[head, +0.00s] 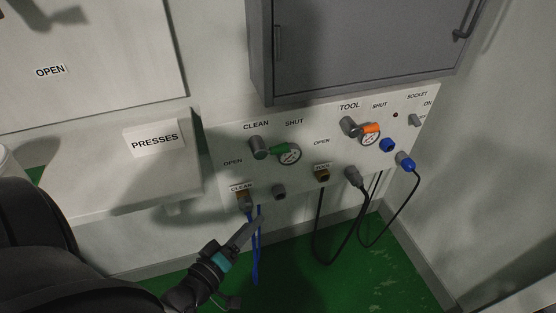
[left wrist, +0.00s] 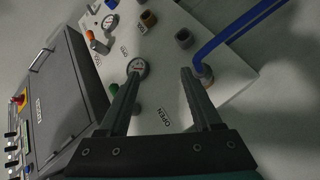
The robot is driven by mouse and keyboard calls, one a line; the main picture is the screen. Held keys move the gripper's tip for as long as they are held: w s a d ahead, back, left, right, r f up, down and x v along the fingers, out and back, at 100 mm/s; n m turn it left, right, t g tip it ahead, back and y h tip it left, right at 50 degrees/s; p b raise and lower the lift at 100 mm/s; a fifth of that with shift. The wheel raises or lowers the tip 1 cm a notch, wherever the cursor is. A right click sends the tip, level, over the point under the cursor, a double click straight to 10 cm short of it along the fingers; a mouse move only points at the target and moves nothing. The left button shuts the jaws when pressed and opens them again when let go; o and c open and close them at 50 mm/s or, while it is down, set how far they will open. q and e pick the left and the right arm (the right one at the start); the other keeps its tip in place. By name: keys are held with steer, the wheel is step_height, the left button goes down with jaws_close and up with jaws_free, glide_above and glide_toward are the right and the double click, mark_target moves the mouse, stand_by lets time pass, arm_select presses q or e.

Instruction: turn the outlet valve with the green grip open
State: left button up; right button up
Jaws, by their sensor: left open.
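The CLEAN outlet valve has a grey body (head: 258,147) and a green grip (head: 279,149) that points right, on the SHUT side, beside a round gauge (head: 291,154). In the left wrist view the green grip (left wrist: 114,89) shows just beyond one finger, which partly hides the valve. My left gripper (head: 256,222) is below and in front of the valve, near the blue hose. In the left wrist view the left gripper (left wrist: 160,72) is open and empty, with its fingers apart in front of the panel. My right gripper is in neither view.
The TOOL valve with an orange grip (head: 369,128) is to the right. A blue hose (head: 258,250) and black cables (head: 318,225) hang below the panel (head: 225,136). A grey cabinet (head: 350,45) juts out above.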

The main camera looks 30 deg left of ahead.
arm_select(q)
step_height(320, 180, up, 10)
steer(key=n+t+y+b, duration=0.1)
steer(key=n+t+b, duration=0.2)
steer(key=n, duration=0.3)
glide_toward(275, 153)
steer(key=w, duration=1)
steer(key=shift+w+a+r+b, duration=0.15)
steer(key=shift+a+r+b, duration=0.15)
steer(key=shift+a+b, duration=0.1)
steer(key=shift+w, duration=0.65)
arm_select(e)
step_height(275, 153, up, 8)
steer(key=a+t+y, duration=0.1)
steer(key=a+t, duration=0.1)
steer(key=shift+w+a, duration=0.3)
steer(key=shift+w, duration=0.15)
arm_select(q)
jaws_close()
